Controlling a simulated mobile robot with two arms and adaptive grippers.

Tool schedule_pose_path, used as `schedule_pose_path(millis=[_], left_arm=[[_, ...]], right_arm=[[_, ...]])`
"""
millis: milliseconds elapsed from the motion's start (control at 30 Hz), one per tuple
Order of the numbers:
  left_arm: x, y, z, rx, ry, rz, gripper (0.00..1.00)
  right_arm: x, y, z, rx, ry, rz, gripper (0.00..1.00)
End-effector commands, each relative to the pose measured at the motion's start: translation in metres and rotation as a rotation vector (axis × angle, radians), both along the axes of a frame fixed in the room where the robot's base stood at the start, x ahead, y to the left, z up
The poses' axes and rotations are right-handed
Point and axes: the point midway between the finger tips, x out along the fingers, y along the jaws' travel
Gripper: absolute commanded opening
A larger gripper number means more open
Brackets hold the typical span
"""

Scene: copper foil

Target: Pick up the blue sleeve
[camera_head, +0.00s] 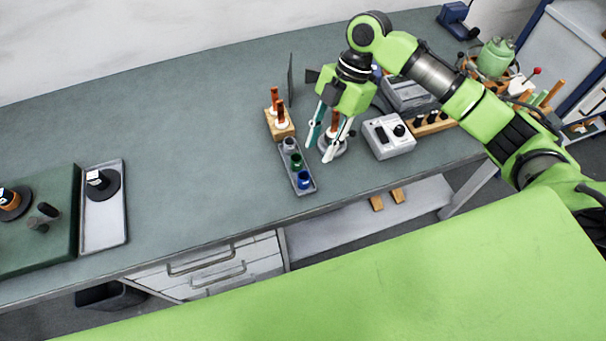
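The blue sleeve (304,180) is a small dark-blue ring-like piece. It sits in the front compartment of a narrow grey tray (311,189), with a green sleeve (296,161) and a grey one (290,144) behind it. My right gripper (318,153) is above the bench, up and to the right of the blue sleeve, pointing down. Its two fingers are apart, and it is not touching the blue sleeve. A brown upright piece on a round base (340,149) shows behind and between the fingers; nothing seems gripped. My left gripper is not in view.
A wooden block (277,126) with two copper-coloured rods stands behind the tray. A grey control box (389,137) is right of the gripper. A grey tray (105,235) and a green mat (45,250) lie at left. The bench's middle-left is clear.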

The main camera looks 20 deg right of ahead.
Motion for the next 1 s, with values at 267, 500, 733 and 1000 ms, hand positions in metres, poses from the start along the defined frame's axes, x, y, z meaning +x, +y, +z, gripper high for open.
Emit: schedule_pose_path(millis=[267, 500, 733, 1000], left_arm=[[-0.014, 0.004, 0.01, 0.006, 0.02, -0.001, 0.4], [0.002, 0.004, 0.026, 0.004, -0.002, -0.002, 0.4], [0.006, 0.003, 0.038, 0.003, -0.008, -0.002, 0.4], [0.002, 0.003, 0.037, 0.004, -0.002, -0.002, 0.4]], right_arm=[[-0.007, 0.015, -0.037, 0.001, 0.001, -0.001, 0.29], [-0.011, 0.028, -0.052, 0.0, 0.002, 0.0, 0.29], [-0.015, 0.041, -0.081, -0.002, 0.001, -0.001, 0.29], [-0.015, 0.042, -0.086, -0.002, -0.003, -0.002, 0.29]])
